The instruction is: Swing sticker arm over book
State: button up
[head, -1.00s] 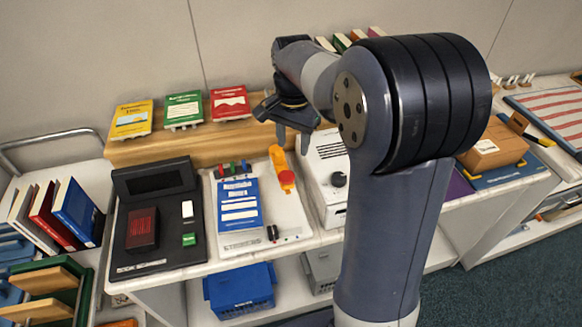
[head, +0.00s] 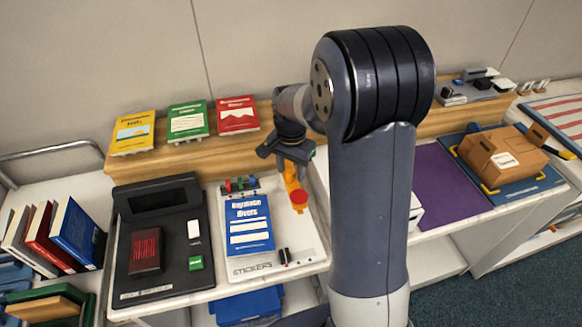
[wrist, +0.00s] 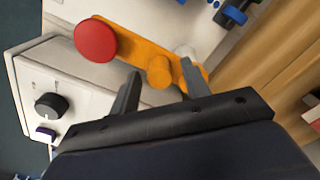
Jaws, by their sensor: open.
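The orange sticker arm (head: 291,183) with a round red end (head: 299,196) stands at the right side of the white sticker board. The blue book (head: 249,225) lies flat on the board, left of the arm. My gripper (head: 290,160) is above the back part of the sticker arm, pointing down. In the wrist view my gripper (wrist: 161,92) is open, with its two fingers apart near an orange peg (wrist: 159,71) on the sticker arm (wrist: 135,47). The red end (wrist: 96,41) lies beyond the fingers at upper left. I cannot tell whether a finger touches the peg.
A black scanner-like device (head: 160,235) stands left of the board. Yellow, green and red books (head: 188,120) stand on the wooden ledge behind. A white box with a black knob (wrist: 50,105) is close beside the sticker arm. A cardboard box (head: 502,157) stands at right.

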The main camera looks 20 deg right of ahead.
jog(key=shift+c, duration=0.2)
grip_shut()
jog(key=shift+a+m, duration=0.15)
jog(key=shift+m, duration=0.15)
jog(key=a+m, duration=0.1)
jog(key=m, duration=0.1)
jog(key=shift+w+a+m, duration=0.15)
jog(key=shift+m, duration=0.25)
jog(key=shift+w+a+m, duration=0.3)
jog(key=shift+a+m, duration=0.15)
jog(key=shift+m, duration=0.8)
jog(key=shift+w+a+m, duration=0.35)
jog(key=shift+a+m, duration=0.05)
jog(key=shift+m, duration=0.9)
jog(key=shift+w+a+m, duration=0.3)
jog(key=shift+a+m, duration=0.15)
jog(key=shift+m, duration=0.8)
jog(key=shift+r, duration=0.1)
